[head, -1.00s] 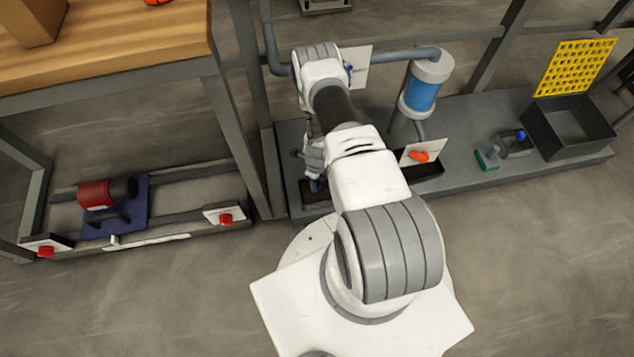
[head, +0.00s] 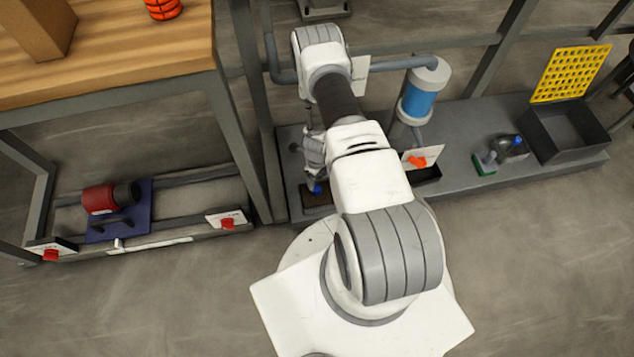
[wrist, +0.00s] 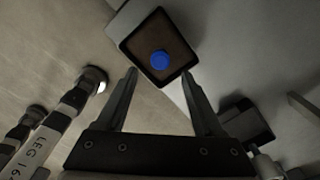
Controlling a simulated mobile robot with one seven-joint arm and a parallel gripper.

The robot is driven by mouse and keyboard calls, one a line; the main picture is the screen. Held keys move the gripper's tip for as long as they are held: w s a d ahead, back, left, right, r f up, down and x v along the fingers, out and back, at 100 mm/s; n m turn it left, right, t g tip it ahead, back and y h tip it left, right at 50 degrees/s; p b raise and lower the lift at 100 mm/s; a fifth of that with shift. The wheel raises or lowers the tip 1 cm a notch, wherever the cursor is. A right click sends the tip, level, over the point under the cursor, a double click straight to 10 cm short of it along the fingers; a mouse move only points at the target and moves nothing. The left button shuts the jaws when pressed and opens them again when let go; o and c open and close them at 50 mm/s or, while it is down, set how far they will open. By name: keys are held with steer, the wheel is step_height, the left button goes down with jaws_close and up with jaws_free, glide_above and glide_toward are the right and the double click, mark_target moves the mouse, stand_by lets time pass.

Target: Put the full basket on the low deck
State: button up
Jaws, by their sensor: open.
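A square, dark-rimmed box with a brown inside and a round blue knob (wrist: 159,60) shows beyond my fingers in the wrist view. It may be the basket, but I cannot be sure. In the head view a blue knob (head: 316,188) shows just below my gripper (head: 314,165), over the left end of a dark tray. My gripper also shows in the wrist view (wrist: 160,74), its two fingers apart with nothing clearly between them. The grey low deck (head: 465,128) runs along the floor to the right. My arm hides part of the deck and tray.
On the deck stand a blue-and-white cylinder (head: 420,92), an orange-knobbed plate (head: 420,158), and a dark bin (head: 567,128) with a yellow grid (head: 573,72). A low frame with a red motor (head: 100,198) lies left. A wooden bench (head: 130,40) stands upper left.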

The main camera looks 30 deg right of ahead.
steer(key=w+a+r+n+t, duration=0.1)
steer(key=w+a+r+n, duration=0.2)
steer(key=r, duration=1.1)
steer(key=w+a+r+n+t+y+p, duration=0.1)
steer(key=w+r+n, duration=0.35)
steer(key=r, duration=1.05)
steer(key=w+a+r+n+t, duration=0.1)
steer(key=w+a+r+n, duration=0.15)
steer(key=r+n, duration=0.75)
steer(key=s+a+r+n, duration=0.1)
steer(key=s+r, duration=0.2)
steer(key=r, duration=0.4)
steer(key=s+a+r+n+t, duration=0.1)
steer(key=s+a+r, duration=0.1)
steer(key=s+r, duration=0.35)
steer(key=s+a+r+n, duration=0.1)
steer(key=s+r+n, duration=0.1)
steer(key=r, duration=0.6)
steer(key=s+r+n, duration=0.4)
steer(key=s, duration=0.4)
steer(key=s+a+r+n+t+h, duration=0.1)
steer(key=s+r+n, duration=0.2)
steer(key=s, duration=0.5)
steer(key=shift+r+n+t, duration=0.3)
steer(key=shift+r+n, duration=0.1)
steer(key=shift+n, duration=0.45)
